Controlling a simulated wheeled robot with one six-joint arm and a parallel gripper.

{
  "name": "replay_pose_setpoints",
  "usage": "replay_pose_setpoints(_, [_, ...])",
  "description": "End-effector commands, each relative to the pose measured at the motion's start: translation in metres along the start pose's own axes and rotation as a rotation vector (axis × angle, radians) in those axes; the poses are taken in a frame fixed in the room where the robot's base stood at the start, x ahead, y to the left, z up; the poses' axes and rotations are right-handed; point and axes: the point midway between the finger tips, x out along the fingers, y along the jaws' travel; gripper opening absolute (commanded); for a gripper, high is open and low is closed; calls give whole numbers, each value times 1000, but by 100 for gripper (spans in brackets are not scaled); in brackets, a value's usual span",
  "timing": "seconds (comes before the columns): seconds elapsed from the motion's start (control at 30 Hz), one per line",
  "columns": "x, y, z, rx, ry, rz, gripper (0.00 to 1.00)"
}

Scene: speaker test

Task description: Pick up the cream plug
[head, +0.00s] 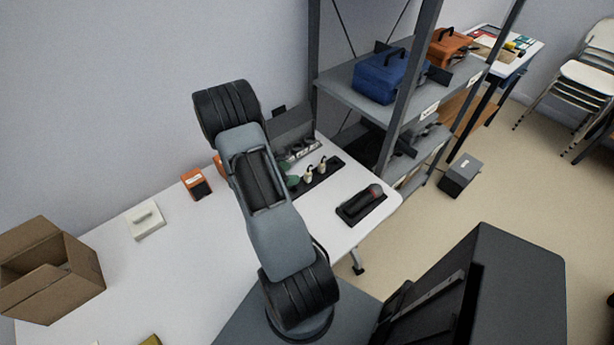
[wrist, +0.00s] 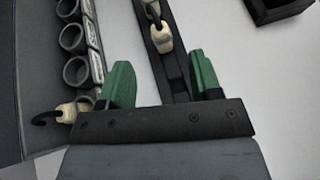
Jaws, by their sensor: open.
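Two cream plugs stand on a dark strip (head: 330,165) on the white table; in the head view one is the nearer plug (head: 308,170) and one the farther plug (head: 322,163). In the wrist view a cream plug (wrist: 161,37) lies just beyond my fingertips, roughly between their lines, with another cream plug (wrist: 152,6) past it at the top edge. A third cream plug (wrist: 76,110), with a dark cable, is left of my left finger by a socket panel. My gripper (wrist: 162,78) is open, its green fingers on either side of the strip, with nothing held.
A grey panel with round sockets (wrist: 75,38) stands close to my left finger. A black tray with a dark, red-banded object (head: 366,201) lies to the right. An orange box (head: 196,184), a white block (head: 146,220) and a cardboard box (head: 75,275) are on the left.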

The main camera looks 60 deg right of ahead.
Motion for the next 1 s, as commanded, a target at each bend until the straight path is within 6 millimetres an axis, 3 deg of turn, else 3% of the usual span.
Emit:
replay_pose_setpoints(0.27, [16, 0, 0, -2, 0, 1, 58])
replay_pose_setpoints(0.63, [59, -1, 2, -1, 1, 2, 58])
replay_pose_setpoints(0.97, [64, 0, 0, -2, 1, 4, 58])
replay_pose_setpoints(1.0, [64, 0, 0, -2, 1, 4, 55])
